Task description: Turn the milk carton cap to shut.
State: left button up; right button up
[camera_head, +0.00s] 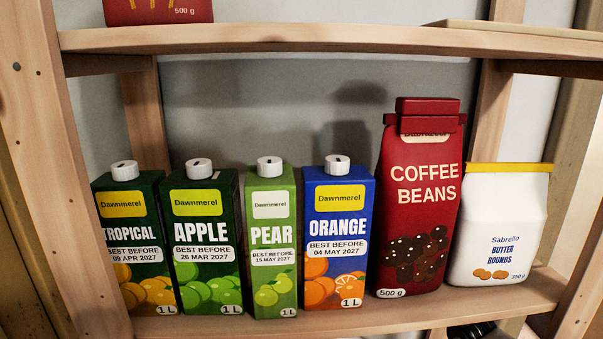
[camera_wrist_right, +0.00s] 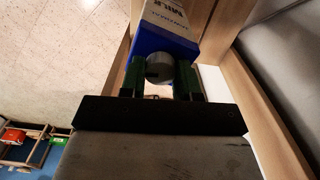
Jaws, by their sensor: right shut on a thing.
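In the right wrist view, a blue and white milk carton (camera_wrist_right: 166,46) is at the top of the picture. Its lettering appears upside down. Its round grey cap (camera_wrist_right: 159,66) faces my right gripper (camera_wrist_right: 160,74). The two dark green fingers stand on either side of the cap, and the gripper is shut on it. The far end of the carton is cut off by the frame. How far the cap is turned cannot be told. The head view shows neither the milk carton nor a clearly visible gripper. My left gripper is in neither view.
In the head view a wooden shelf (camera_head: 400,320) holds several juice cartons, red coffee beans (camera_head: 415,190) and a white biscuit bag (camera_head: 497,225). An upper board (camera_head: 300,38) runs above. In the wrist view a wooden post (camera_wrist_right: 265,125) is close on the right; open floor (camera_wrist_right: 50,60) lies left.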

jog(key=shift+m, duration=0.5)
jog(key=shift+m, duration=1.4)
jog(key=o, duration=0.6)
jog(key=shift+o, duration=0.2)
